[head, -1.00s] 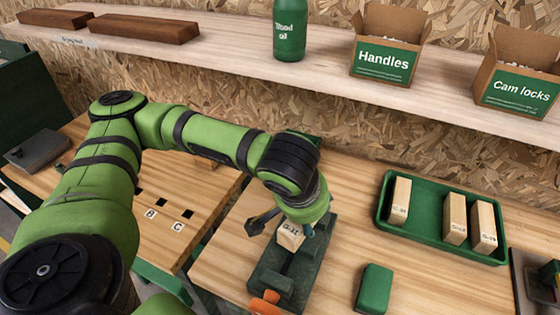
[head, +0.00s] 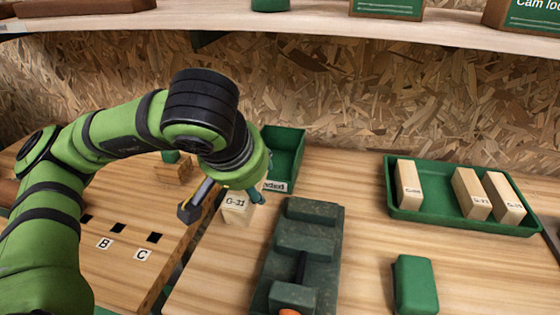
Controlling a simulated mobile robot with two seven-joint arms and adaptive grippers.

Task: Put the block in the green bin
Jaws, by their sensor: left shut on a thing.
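My left gripper (head: 228,204) is shut on a pale wooden block (head: 236,214) with a "G-" marking; its other characters are hard to read. The block hangs over the bench, left of the dark green vise (head: 322,215). The green bin (head: 287,142) stands at the back of the bench, behind and right of the gripper. Its label is partly hidden by my gripper and ends in "nded". The bin's left part and most of its inside are hidden. My right gripper is out of view.
A green tray (head: 428,218) on the right holds three upright blocks (head: 409,185). A small green box (head: 414,284) lies before it. A board with square holes and letters B and C (head: 142,255) is at left. A shelf (head: 310,29) runs above the back.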

